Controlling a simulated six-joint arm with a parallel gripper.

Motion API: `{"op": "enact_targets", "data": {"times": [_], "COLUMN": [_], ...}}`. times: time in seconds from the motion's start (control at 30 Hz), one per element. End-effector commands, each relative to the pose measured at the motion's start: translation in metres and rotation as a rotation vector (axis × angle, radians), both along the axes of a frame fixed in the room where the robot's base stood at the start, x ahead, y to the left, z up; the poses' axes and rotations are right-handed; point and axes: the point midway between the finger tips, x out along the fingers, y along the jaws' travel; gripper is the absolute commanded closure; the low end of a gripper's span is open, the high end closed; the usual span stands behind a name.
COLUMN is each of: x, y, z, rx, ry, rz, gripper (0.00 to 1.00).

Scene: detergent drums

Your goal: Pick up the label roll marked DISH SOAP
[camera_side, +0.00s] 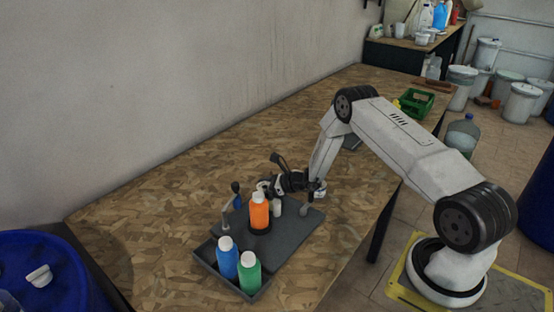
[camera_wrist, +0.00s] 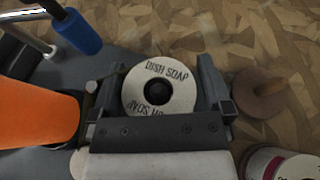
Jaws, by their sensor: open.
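The label roll marked DISH SOAP (camera_wrist: 137,88) is a white ring with a dark centre hole, its printed face towards the wrist camera. In the wrist view it sits between the two fingers of my gripper (camera_wrist: 160,82). The fingers are open, one on each side of the roll, with a narrow gap visible at each side. In the side view my gripper (camera_side: 275,186) is low over the far side of the grey board, behind the orange bottle. A whitish round end shows at the gripper there, too small to read.
An orange bottle (camera_side: 259,212) stands close by on the grey board (camera_side: 290,232). A blue bottle (camera_side: 227,260) and a green bottle (camera_side: 249,273) stand in the tray in front. A blue-gripped rod (camera_wrist: 76,33), a brown disc with a peg (camera_wrist: 262,97) and another roll (camera_wrist: 262,163) are near.

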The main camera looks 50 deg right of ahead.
Motion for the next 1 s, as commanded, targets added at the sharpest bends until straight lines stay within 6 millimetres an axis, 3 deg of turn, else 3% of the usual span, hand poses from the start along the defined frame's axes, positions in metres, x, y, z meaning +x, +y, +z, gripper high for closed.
{"op": "enact_targets", "data": {"times": [0.03,0.2,0.27,0.3,0.67,1.0], "x": [0.000,0.000,0.000,0.000,0.000,0.001], "y": [0.000,0.000,0.000,0.000,0.000,0.000], "z": [0.000,0.000,0.000,0.000,0.004,0.031], "rx": [0.000,0.000,0.000,0.000,0.000,-0.001], "ry": [0.000,0.000,0.000,-0.001,-0.001,-0.003], "rz": [0.000,0.000,0.000,0.000,0.000,0.001], "gripper": [0.03,0.57,0.76,0.81,0.81,0.81]}}
